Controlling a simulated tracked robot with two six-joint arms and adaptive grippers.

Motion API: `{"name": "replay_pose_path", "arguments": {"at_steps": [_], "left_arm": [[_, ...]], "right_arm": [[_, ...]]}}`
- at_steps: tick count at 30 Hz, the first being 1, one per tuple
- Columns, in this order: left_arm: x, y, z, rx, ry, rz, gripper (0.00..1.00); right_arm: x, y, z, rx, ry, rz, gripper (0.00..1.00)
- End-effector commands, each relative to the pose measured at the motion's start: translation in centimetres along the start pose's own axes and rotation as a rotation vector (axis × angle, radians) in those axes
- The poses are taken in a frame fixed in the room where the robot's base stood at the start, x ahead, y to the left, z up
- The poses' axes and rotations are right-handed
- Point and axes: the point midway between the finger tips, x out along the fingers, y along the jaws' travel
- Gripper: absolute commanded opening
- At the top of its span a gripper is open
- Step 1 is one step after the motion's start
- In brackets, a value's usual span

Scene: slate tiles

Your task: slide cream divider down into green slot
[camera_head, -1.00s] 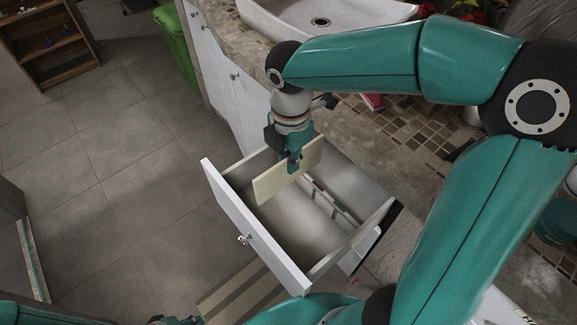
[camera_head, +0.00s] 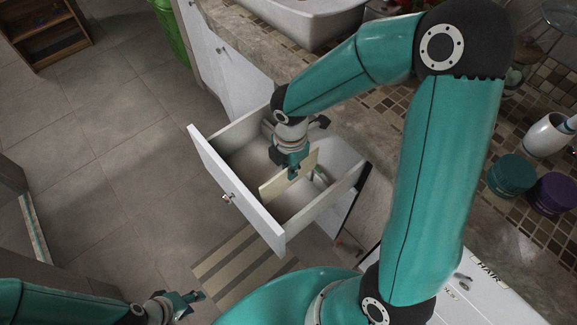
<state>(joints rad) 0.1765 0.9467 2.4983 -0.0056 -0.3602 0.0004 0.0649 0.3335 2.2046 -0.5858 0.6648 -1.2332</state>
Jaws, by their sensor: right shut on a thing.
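The cream divider (camera_head: 273,188) is a thin flat panel in the head view, held on edge over the open drawer (camera_head: 237,190). My right gripper (camera_head: 293,173) points down and is shut on the middle of the divider's upper edge.
The white cabinet (camera_head: 236,82) and tiled counter (camera_head: 365,125) stand behind the drawer, with a sink (camera_head: 300,22) at the back. Teal (camera_head: 511,174) and purple (camera_head: 552,194) containers stand at the right. A striped mat (camera_head: 232,266) lies below the drawer; open floor is at the left.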

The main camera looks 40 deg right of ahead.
Motion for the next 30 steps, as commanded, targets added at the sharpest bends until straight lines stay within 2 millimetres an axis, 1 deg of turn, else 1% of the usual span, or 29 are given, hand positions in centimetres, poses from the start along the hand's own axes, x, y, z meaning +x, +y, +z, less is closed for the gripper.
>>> {"name": "replay_pose_path", "arguments": {"at_steps": [1,3,30], "left_arm": [[0.5,-0.2,0.0,0.000,0.000,0.000,0.40],[0.9,-0.3,0.0,0.000,0.000,0.000,0.40],[5.2,-1.9,0.0,0.000,-0.001,0.000,0.40]], "right_arm": [[0.6,0.1,-0.1,-0.002,0.000,0.000,0.00],[1.0,0.1,-0.1,-0.003,0.000,0.000,0.00],[6.4,0.1,-0.2,-0.005,0.000,-0.001,0.00]]}}
